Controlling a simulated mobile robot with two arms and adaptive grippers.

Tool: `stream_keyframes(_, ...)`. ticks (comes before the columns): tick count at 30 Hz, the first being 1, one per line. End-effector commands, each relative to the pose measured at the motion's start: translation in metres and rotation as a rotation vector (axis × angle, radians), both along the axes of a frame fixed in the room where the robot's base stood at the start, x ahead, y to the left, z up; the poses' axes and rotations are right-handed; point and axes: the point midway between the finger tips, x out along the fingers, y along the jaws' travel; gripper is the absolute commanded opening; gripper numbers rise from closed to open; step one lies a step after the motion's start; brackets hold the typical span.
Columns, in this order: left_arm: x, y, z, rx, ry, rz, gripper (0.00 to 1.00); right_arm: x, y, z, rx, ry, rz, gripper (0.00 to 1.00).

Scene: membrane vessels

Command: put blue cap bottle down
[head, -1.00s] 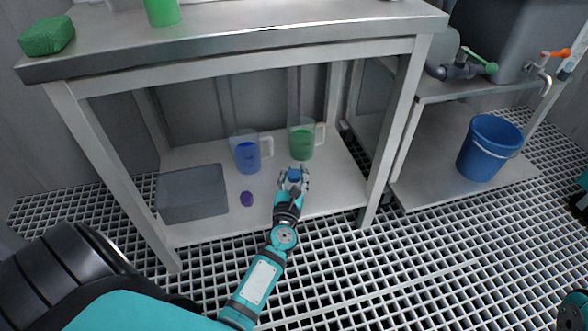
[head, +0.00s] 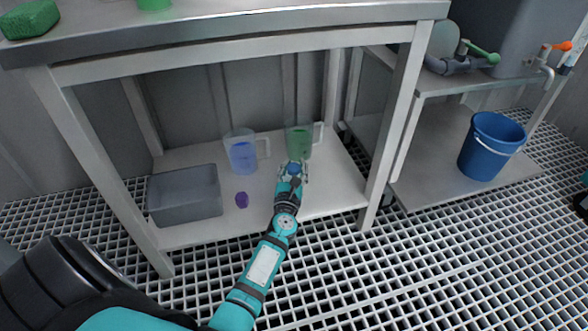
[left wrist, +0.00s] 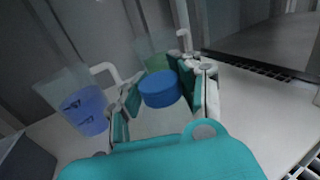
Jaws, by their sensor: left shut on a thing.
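The blue cap bottle shows its round blue cap (left wrist: 160,88) between the fingers of my left gripper (left wrist: 158,98) in the left wrist view. In the head view the cap (head: 294,168) is a small blue spot at the tip of my left gripper (head: 293,172). The gripper is shut on the bottle over the lower shelf (head: 330,190) of the table. The bottle's body is mostly hidden, and I cannot tell whether its base touches the shelf. My right gripper is not clearly in view.
A jug with blue liquid (head: 242,155) and a jug with green liquid (head: 299,142) stand behind the gripper. A grey bin (head: 185,197) and a purple object (head: 241,200) are to the left. The shelf's right part is clear. Table legs (head: 392,130) flank the opening.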

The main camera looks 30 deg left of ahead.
Motion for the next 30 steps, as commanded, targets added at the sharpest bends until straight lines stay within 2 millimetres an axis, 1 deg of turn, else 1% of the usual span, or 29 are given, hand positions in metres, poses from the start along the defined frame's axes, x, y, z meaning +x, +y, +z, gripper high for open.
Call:
stream_keyframes(3, 0.0, 0.0, -0.004, 0.0, 0.0, 0.0, 0.0, -0.002, 0.0, -0.001, -0.001, -0.008, -0.001, 0.79)
stream_keyframes(4, 0.0, 0.0, -0.004, 0.0, 0.0, 0.0, 0.3, -0.003, 0.0, 0.0, -0.001, -0.011, 0.0, 0.79)
stream_keyframes(10, 0.0, 0.0, -0.003, 0.0, 0.001, 0.0, 0.56, -0.002, 0.0, 0.001, -0.001, -0.008, -0.001, 0.79)
stream_keyframes(17, 0.0, 0.0, -0.003, 0.0, 0.001, 0.0, 0.57, -0.002, 0.0, 0.001, -0.001, -0.008, -0.001, 0.79)
stream_keyframes(21, -0.001, -0.001, 0.002, 0.0, 0.001, 0.0, 0.57, -0.003, 0.0, 0.005, 0.001, -0.011, 0.001, 0.79)
stream_keyframes(23, -0.01, -0.004, 0.0, 0.0, 0.004, -0.001, 0.57, -0.002, 0.0, 0.005, 0.002, -0.009, 0.003, 0.79)
stream_keyframes(26, -0.027, -0.013, 0.001, 0.001, 0.005, -0.001, 0.57, 0.002, -0.001, 0.006, 0.004, 0.005, 0.004, 0.79)
stream_keyframes(30, -0.055, -0.026, 0.001, 0.0, 0.004, -0.001, 0.57, 0.013, -0.001, -0.001, 0.002, 0.046, 0.002, 0.79)
